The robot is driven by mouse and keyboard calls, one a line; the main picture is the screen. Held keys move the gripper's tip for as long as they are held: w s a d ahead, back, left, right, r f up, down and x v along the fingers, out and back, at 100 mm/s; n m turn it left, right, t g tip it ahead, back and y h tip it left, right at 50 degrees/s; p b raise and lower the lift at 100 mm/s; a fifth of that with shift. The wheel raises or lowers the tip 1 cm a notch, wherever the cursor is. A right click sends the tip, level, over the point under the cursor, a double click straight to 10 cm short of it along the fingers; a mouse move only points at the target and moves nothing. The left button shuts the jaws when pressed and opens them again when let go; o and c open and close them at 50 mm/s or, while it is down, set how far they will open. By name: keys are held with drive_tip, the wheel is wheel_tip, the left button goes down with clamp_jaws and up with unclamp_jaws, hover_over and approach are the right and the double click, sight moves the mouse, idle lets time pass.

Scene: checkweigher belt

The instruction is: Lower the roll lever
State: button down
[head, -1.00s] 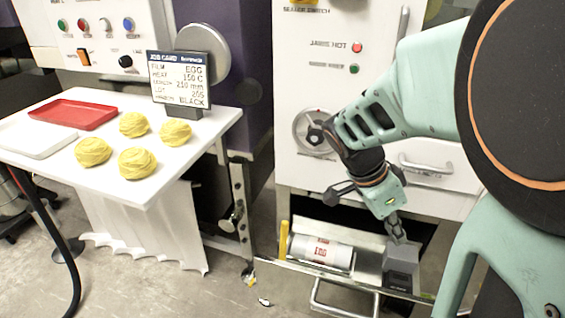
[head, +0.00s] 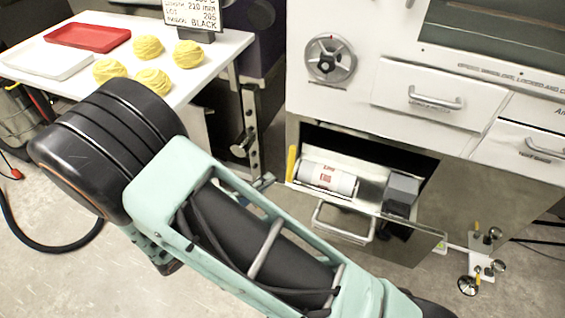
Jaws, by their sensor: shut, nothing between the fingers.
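The yellow lever (head: 292,163) stands roughly upright at the left end of the open drawer (head: 330,222) low in the white machine. Beside it in the drawer lies a white film roll (head: 327,179) with red print. A dark grey block (head: 401,190) sits at the drawer's right end. My arm crosses the lower left and middle of the head view, in front of the floor left of the drawer. I cannot make out my gripper; the arm's end is hidden behind its own links. No contact with the lever shows.
A white table (head: 225,48) with yellow dough-like nests (head: 188,54), a red tray (head: 88,37) and a white tray (head: 45,61) stands upper left. A handwheel (head: 330,59) and closed drawers (head: 437,98) are above the open drawer. The drawer handle (head: 343,225) sticks out in front.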

sight(290, 157)
drive_tip(key=a, duration=0.1)
drive_tip(key=s+a+f+n+t+y, duration=0.1)
drive_tip(key=a+f+n, duration=0.1)
drive_tip(key=shift+s+y, duration=0.3)
drive_tip(key=shift+s, duration=0.05)
drive_tip(key=b+x, duration=0.2)
drive_tip(key=x, duration=1.2)
drive_tip(key=shift+w+r, duration=0.1)
drive_tip(key=shift+r, duration=0.1)
drive_tip(key=shift+r, duration=0.1)
